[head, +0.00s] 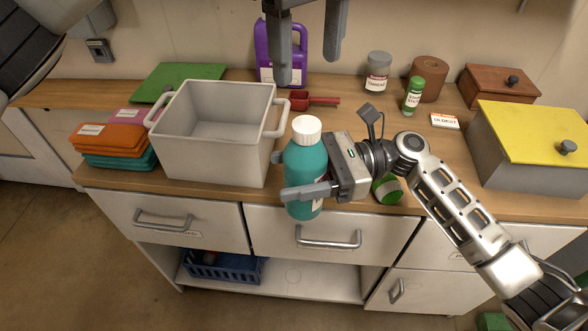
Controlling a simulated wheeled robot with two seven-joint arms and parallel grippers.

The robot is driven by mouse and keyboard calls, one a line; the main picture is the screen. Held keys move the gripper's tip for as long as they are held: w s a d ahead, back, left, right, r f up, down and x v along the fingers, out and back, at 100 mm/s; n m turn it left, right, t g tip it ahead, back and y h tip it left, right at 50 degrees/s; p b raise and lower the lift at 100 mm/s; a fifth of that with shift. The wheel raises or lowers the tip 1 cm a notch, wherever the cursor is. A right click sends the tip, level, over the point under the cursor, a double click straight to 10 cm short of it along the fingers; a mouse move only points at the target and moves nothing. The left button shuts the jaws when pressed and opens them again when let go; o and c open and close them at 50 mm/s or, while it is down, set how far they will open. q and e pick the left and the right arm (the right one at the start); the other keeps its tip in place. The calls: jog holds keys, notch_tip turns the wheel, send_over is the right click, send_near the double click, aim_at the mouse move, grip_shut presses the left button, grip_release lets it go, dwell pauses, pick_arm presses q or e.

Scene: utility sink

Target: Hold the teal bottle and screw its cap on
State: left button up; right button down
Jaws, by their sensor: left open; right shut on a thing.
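My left gripper (308,66) is open and empty, pointing down from the top, above and behind the bottle.
The grey bin (212,147) stands left of the bottle. A red scoop (318,101) and purple jug (264,52) are behind. A green-capped item (387,190) lies by my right wrist. A yellow-lidded box (530,132) stands right, folded cloths (112,139) left.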

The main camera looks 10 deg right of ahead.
jog(key=shift+r, duration=0.1)
pick_arm(q)
notch_tip(320, 180, up, 2)
jog(key=shift+r, duration=0.25)
